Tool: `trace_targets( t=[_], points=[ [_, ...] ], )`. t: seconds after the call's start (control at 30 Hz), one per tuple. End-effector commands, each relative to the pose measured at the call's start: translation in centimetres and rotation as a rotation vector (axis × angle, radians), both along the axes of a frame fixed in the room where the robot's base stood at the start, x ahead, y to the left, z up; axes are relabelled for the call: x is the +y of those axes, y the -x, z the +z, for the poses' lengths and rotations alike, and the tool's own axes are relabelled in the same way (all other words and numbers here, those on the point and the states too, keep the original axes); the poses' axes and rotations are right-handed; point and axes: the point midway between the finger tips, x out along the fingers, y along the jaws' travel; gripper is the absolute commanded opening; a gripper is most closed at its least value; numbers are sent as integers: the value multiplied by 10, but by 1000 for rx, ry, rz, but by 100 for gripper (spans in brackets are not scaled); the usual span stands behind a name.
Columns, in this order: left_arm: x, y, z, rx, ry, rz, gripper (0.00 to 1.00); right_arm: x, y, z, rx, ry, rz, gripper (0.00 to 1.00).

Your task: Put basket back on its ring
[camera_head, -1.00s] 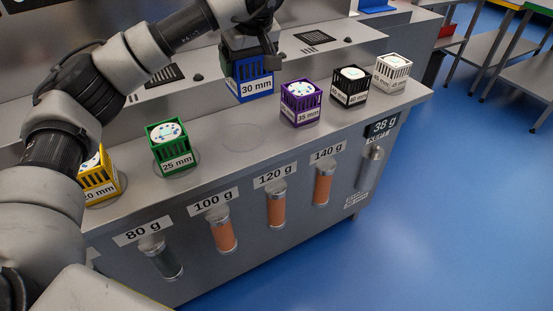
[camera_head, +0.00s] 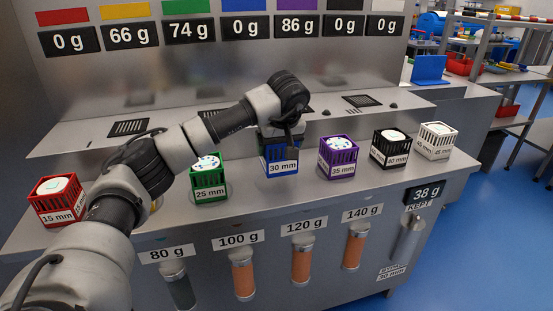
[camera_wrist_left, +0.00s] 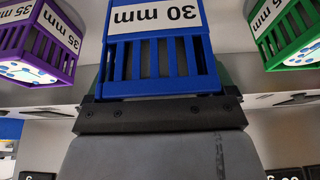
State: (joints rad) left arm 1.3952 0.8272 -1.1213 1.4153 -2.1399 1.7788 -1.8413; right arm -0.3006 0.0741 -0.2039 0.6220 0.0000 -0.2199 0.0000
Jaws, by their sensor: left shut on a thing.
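The blue basket labelled 30 mm (camera_head: 281,161) is in my left gripper (camera_head: 280,138), upright, between the green and purple baskets. My left gripper is shut on its upper back side. In the left wrist view the blue basket (camera_wrist_left: 160,62) fills the top centre, right in front of the gripper (camera_wrist_left: 160,112). I cannot tell whether its base touches the counter. Its ring does not show. My right gripper is not in view.
The green 25 mm basket (camera_head: 209,180) stands left on the counter (camera_head: 250,204), and the purple 35 mm basket (camera_head: 339,158) right. Black (camera_head: 391,150), white (camera_head: 434,141) and red (camera_head: 60,201) baskets stand further out. The display under the blue strip (camera_head: 241,31) reads 0 g.

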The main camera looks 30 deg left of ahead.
Motion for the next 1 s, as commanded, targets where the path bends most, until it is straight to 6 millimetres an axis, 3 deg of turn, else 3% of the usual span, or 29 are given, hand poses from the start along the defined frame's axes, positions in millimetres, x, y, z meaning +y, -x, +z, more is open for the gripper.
trace_targets(
  t=[0.23,0.5,0.87,0.9,1.0],
  points=[
    [9,-3,-11,-2,0,-2,40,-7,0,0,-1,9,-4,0],
    [9,-3,-43,-3,1,0,40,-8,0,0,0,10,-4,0],
    [9,-3,-47,-4,1,0,40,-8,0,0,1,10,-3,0],
    [9,-3,-49,0,0,0,88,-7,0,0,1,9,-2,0],
    [9,-3,-48,0,0,0,100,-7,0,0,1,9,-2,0]
  ],
)
